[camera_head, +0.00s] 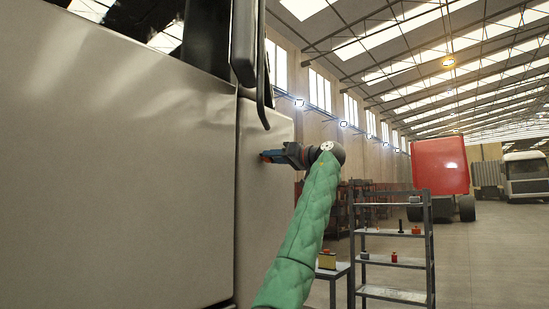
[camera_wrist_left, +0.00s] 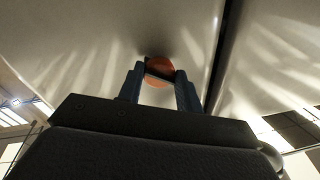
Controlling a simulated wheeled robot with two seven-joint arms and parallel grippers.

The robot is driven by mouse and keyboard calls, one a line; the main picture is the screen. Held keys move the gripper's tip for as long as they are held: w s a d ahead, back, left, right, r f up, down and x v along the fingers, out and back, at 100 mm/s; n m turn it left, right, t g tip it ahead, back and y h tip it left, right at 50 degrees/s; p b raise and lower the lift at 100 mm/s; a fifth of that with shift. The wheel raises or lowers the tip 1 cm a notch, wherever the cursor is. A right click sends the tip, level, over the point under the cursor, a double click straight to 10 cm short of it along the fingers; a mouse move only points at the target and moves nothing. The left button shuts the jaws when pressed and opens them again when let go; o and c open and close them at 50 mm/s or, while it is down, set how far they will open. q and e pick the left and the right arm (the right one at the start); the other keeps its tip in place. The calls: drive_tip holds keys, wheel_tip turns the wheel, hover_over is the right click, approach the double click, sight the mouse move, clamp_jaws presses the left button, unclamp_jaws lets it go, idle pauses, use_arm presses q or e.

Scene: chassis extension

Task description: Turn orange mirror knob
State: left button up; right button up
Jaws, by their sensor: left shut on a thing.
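The orange mirror knob (camera_wrist_left: 158,67) shows in the left wrist view as a round disc against the pale truck panel. The two fingers of my left gripper (camera_wrist_left: 159,79) sit on either side of it and are shut on it. In the head view my left gripper (camera_head: 269,156) reaches the side of the truck body (camera_head: 262,190) below the dark mirror (camera_head: 245,45). There the knob is hidden by the gripper. My right gripper is not in view.
The large pale truck door (camera_head: 120,170) fills the left of the head view. A grey metal shelf (camera_head: 394,259) with small parts stands to the right of my left arm, beside a small table (camera_head: 334,269). A red truck (camera_head: 440,167) stands further back. The floor at right is clear.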

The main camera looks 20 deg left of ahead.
use_arm(q)
drive_tip(key=shift+n, duration=0.4)
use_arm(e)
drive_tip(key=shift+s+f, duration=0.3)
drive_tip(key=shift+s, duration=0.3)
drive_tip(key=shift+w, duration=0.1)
use_arm(q)
drive_tip(key=o, duration=0.7)
drive_tip(key=shift+o, duration=1.2)
drive_tip(key=shift+w+f, duration=0.1)
drive_tip(key=shift+w, duration=0.1)
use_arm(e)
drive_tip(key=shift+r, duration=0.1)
use_arm(q)
drive_tip(key=shift+s, duration=0.1)
drive_tip(key=b+v, duration=0.3)
drive_tip(key=v, duration=0.4)
drive_tip(key=shift+d, duration=0.35)
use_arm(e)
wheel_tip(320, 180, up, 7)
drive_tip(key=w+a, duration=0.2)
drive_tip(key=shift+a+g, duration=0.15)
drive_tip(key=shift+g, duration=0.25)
